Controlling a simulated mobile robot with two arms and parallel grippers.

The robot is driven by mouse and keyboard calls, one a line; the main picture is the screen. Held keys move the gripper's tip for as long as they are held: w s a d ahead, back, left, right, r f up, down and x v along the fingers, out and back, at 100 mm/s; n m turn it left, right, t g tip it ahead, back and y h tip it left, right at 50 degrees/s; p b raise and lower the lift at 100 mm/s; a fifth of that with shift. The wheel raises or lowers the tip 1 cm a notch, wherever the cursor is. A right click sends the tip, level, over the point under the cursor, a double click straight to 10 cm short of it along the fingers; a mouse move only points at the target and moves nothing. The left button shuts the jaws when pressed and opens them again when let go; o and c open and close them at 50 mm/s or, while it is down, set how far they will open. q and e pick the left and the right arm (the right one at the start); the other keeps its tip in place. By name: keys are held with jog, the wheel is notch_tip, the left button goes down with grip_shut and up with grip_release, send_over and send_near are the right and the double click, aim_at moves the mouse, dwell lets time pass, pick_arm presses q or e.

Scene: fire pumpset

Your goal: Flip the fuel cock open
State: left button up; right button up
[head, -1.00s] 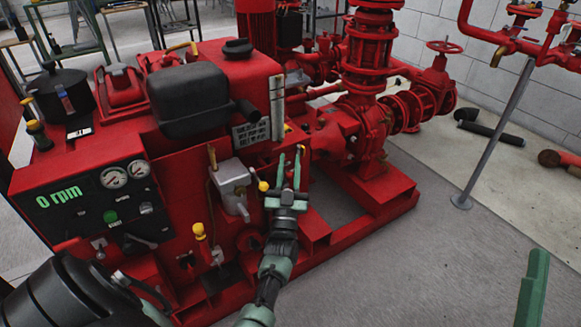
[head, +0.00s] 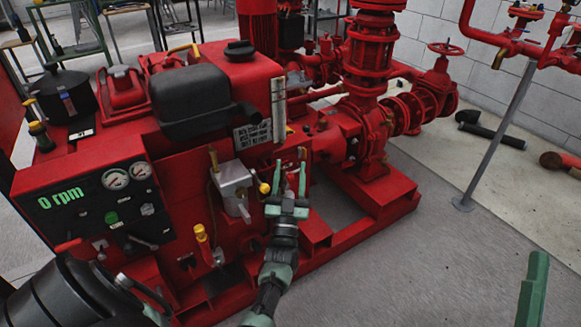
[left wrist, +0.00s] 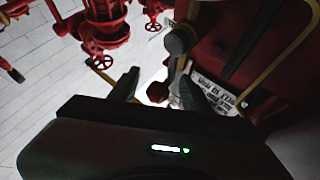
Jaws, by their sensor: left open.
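My left gripper (head: 290,166) is open, with its two green fingers pointing up beside the right end of the red engine (head: 180,160). A small red part shows just beyond its fingertips. In the left wrist view, a dark red knob-like part (left wrist: 157,92) lies between the two fingers; whether it is the fuel cock I cannot tell. No contact is clear. A grey-white box (head: 233,181) with a yellow knob (head: 264,188) at its right sits left of the fingers.
A black tank (head: 190,100) sits above the grey box. Red pump pipework (head: 370,130) stands to the right. The control panel (head: 100,205) reads 0 rpm. Open grey floor (head: 430,260) lies at right.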

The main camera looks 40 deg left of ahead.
pick_arm(q)
jog(key=v, duration=0.6)
jog(key=shift+s+f+p, duration=0.2)
jog(key=shift+s+p, duration=0.05)
jog(key=shift+p, duration=0.05)
pick_arm(e)
jog(key=w+f+g, duration=0.2)
jog(key=f, duration=0.1)
jog(key=shift+f+h, duration=0.15)
jog(key=shift+h, duration=0.15)
pick_arm(q)
jog(key=shift+d, duration=0.15)
